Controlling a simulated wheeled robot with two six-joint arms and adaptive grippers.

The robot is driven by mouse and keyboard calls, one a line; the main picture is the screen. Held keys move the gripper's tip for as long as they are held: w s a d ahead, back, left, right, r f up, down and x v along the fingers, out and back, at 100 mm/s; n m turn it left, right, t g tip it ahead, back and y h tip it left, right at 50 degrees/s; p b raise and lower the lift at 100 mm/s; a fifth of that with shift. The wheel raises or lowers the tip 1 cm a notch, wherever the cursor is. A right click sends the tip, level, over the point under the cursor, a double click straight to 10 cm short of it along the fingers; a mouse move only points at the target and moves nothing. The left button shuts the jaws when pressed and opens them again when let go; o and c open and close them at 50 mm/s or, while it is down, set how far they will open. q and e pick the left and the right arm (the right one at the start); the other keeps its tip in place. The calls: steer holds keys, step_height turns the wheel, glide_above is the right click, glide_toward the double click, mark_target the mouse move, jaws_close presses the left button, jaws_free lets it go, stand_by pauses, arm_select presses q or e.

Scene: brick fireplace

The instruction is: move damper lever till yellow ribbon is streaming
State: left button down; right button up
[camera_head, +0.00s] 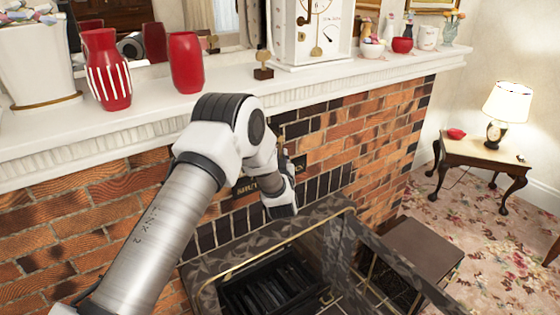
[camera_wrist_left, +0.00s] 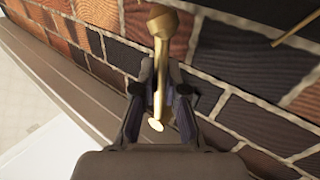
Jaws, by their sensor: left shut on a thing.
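The brass damper lever (camera_wrist_left: 162,50) shows in the left wrist view, with a round knob at its top and a thin shaft running down in front of the brick. My left gripper (camera_wrist_left: 162,100) is shut around the shaft, one finger on each side. In the head view my left gripper (camera_head: 284,205) is at the brick face just above the fireplace opening, and it hides the lever. A dark plate with lettering that seems to read SHUT (camera_head: 247,188) is beside it, partly covered by my arm. I cannot make out a yellow ribbon. My right gripper is not in view.
A patterned dark fire surround with brass trim (camera_head: 215,262) stands below, around a black grate (camera_head: 270,287). The white mantel (camera_head: 350,75) above holds red vases (camera_head: 186,62), a clock (camera_head: 312,35) and small pots. A side table with a lamp (camera_head: 500,105) stands at right.

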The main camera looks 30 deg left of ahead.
arm_select(q)
steer(key=n+y+b, duration=0.1)
steer(key=b, duration=0.2)
steer(key=w+n+t+b, duration=0.1)
steer(key=n+b, duration=0.1)
steer(key=b, duration=0.1)
steer(key=w+d+n+y+b, duration=0.1)
steer(key=n+b, duration=0.1)
steer(key=b, duration=0.1)
steer(key=shift+w+r+t+y+b, duration=0.2)
steer(key=shift+r+t+y+b, duration=0.1)
steer(key=shift+r+t, duration=0.1)
steer(key=c, duration=1.2)
jaws_free()
